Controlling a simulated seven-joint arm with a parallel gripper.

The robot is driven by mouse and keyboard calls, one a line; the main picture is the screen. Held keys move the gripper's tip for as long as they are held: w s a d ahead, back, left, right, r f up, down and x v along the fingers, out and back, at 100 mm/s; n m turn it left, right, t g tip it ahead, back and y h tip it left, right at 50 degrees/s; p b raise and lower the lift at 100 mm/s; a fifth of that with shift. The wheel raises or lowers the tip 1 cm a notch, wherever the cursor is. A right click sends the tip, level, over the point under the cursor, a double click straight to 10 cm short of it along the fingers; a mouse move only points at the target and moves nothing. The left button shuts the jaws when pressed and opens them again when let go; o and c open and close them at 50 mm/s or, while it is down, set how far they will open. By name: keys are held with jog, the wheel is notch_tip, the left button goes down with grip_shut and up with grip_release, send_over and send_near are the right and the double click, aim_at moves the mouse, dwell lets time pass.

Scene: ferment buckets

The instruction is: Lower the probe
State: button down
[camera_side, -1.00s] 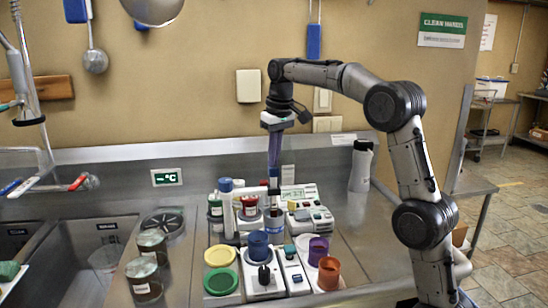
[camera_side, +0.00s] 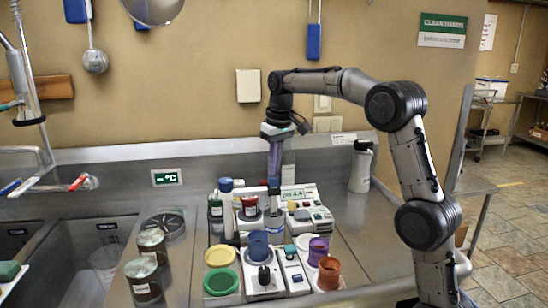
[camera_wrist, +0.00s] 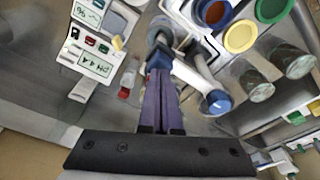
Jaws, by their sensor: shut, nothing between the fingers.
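My gripper (camera_side: 274,178) is shut and empty, pointing straight down behind the bucket group. In the wrist view its purple fingers (camera_wrist: 158,78) come together over a blue piece (camera_wrist: 160,57), which looks like the head of the probe. In the side view this blue piece (camera_side: 274,186) stands just under the fingertips; I cannot tell whether they touch. A blue-banded clear vessel (camera_side: 274,231) is below it. The probe's lower end is hidden. A post with a blue knob (camera_side: 225,185) stands left of it and shows in the wrist view (camera_wrist: 218,102).
A red bucket (camera_side: 249,204), blue bucket (camera_side: 259,243), purple bucket (camera_side: 318,250) and orange bucket (camera_side: 330,273) crowd the area. Meters (camera_side: 312,217) stand at the right. Yellow (camera_side: 220,256) and green (camera_side: 221,281) lids lie at the left. Two dark jars (camera_side: 151,243) stand beside the sink.

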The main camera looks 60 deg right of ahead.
jog(key=shift+r, duration=2.55)
